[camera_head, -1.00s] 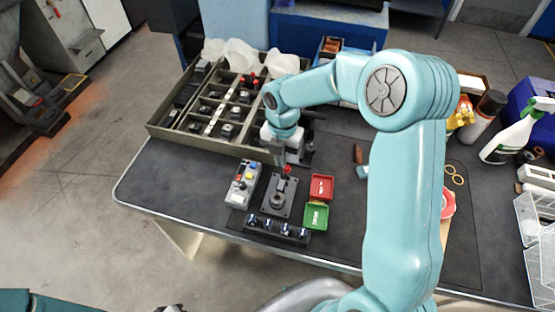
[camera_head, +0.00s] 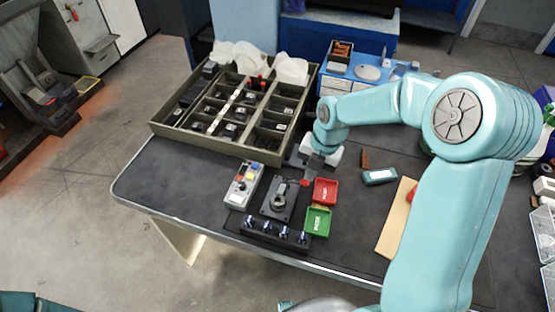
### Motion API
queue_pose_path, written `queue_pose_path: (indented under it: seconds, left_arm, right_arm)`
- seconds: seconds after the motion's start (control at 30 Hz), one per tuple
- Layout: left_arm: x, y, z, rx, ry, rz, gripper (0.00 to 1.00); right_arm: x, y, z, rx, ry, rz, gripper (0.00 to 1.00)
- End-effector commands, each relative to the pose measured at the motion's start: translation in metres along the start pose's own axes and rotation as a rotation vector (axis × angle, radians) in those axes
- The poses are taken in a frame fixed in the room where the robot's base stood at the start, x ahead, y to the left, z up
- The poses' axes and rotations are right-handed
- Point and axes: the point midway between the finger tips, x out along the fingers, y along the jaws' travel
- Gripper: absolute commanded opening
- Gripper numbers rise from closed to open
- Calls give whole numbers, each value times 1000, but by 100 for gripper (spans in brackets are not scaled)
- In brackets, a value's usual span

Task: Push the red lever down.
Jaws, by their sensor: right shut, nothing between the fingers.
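The lever device has a dark base plate (camera_head: 277,207) with a round grey hub, near the front of the bench. Its lever ends in a red knob (camera_head: 305,183) and points to the right, lying low toward the red tray. My right gripper (camera_head: 311,173) is shut and empty, pointing down just above and behind the red knob. I cannot tell whether its fingertips touch the knob. Only a teal piece of my left arm shows at the bottom left corner; its gripper is out of view.
A control box (camera_head: 237,196) with coloured buttons stands left of the device. A red tray (camera_head: 325,191) and a green tray (camera_head: 317,221) sit close on its right. A dark connector strip (camera_head: 258,233) lies in front. A large divided crate (camera_head: 213,147) stands behind.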

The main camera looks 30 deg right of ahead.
Motion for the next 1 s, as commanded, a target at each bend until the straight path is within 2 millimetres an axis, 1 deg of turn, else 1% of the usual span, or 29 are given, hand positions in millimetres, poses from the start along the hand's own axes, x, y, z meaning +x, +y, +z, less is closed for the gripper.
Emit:
queue_pose_path:
  seconds: [0.1, 0.37, 1.0]
  left_arm:
    - [6, -2, 0, 0, 0, 0, 0]
    - [10, -4, 0, 0, 0, 0, 0]
    - [10, -4, 0, 0, 0, 0, 0]
  right_arm:
    - [6, -5, 0, 1, 0, 0, 0]
    - [10, -9, 1, 1, -1, 0, 0]
    - [10, -9, 1, 0, -1, 0, 0]
